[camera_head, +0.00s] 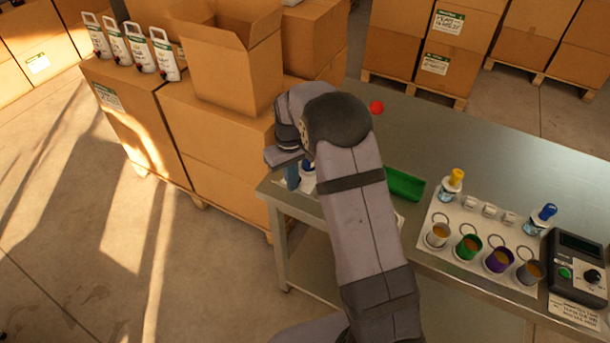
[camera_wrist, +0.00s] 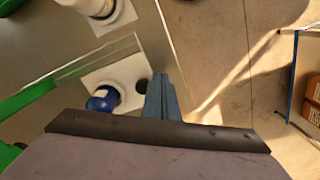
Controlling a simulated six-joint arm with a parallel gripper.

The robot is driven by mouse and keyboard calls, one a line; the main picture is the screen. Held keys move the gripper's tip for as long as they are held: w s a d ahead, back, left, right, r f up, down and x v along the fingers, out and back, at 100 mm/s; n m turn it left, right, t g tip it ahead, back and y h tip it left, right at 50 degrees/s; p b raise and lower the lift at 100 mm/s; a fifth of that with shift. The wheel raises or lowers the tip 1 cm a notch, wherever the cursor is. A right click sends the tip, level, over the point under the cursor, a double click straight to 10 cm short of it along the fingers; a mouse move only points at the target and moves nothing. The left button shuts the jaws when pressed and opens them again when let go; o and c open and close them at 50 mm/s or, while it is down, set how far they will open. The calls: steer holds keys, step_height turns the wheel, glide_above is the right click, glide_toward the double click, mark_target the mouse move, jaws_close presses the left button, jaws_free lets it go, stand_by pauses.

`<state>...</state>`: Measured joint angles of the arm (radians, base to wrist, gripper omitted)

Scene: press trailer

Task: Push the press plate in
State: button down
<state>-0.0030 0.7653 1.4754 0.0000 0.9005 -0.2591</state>
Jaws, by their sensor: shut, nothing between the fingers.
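My gripper (camera_head: 292,178) points down at the left end of the steel table, partly hidden behind my arm. In the wrist view its blue fingers (camera_wrist: 160,90) are together with nothing between them. They are beside a white block (camera_wrist: 128,74) with a round black spot and a blue-capped item (camera_wrist: 103,99). The blue cap (camera_head: 308,166) also shows in the head view, close to the fingers. I cannot tell which part is the press plate, nor whether the fingers touch the white block.
A green tray (camera_head: 405,184) lies right of my arm. Farther right are a board (camera_head: 428,222) with several cups, two capped bottles and a dark device (camera_head: 578,268). A red ball-shaped thing (camera_head: 376,107) shows behind my arm. Cartons (camera_head: 218,130) stand left of the table (camera_head: 480,135).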

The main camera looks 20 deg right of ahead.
steer(key=shift+f, duration=0.1)
stand_by(0.4)
steer(key=shift+w+d+p, duration=1.2)
steer(key=shift+w+d, duration=2.9)
steer(key=shift+w, duration=0.05)
steer(key=shift+s+a, duration=0.1)
steer(key=shift+s+a, duration=0.2)
steer(key=shift+a, duration=0.05)
step_height(320, 180, up, 9)
steer(key=p, duration=0.6)
